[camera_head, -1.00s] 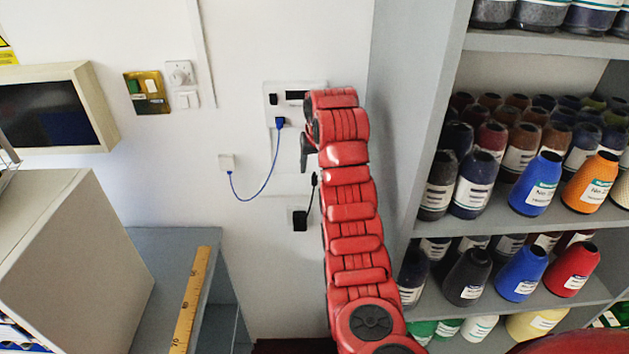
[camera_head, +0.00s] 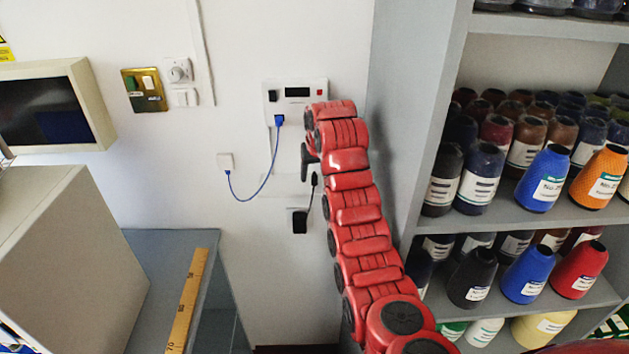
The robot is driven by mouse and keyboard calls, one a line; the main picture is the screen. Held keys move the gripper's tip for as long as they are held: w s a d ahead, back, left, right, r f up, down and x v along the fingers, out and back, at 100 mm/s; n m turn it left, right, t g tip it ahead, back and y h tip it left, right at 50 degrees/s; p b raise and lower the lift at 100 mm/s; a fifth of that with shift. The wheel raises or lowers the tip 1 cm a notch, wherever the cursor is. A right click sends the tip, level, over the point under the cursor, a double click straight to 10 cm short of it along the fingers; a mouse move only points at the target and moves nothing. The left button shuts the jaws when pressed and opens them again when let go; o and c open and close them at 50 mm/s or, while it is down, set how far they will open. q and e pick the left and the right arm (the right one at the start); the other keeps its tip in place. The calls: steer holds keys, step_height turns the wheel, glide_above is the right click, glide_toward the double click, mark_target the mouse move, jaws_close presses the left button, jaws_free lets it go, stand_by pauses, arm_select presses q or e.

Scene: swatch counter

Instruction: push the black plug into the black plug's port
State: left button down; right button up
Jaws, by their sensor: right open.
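The black plug (camera_head: 314,180) is small and upright at a pale strip on the wall. Its black cable runs down to a black adapter (camera_head: 299,221). A white wall unit (camera_head: 297,83) with a dark display hangs above, and a blue plug (camera_head: 280,119) sits at its lower edge. I cannot make out the black plug's port; my arm covers the unit's lower right part. My right gripper (camera_head: 306,162) is open, just above and left of the black plug, with its dark fingers partly hidden by my red arm. I see no contact with the plug. My left gripper is not in view.
A blue cable (camera_head: 252,199) loops from the blue plug to a white wall box (camera_head: 226,162). Shelves of thread cones (camera_head: 542,180) stand close on the right. A grey cabinet (camera_head: 62,262) and a counter with a yellow ruler (camera_head: 187,300) are at lower left.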

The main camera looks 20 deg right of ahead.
jaws_close()
steer(key=shift+r, duration=0.1)
stand_by(0.4)
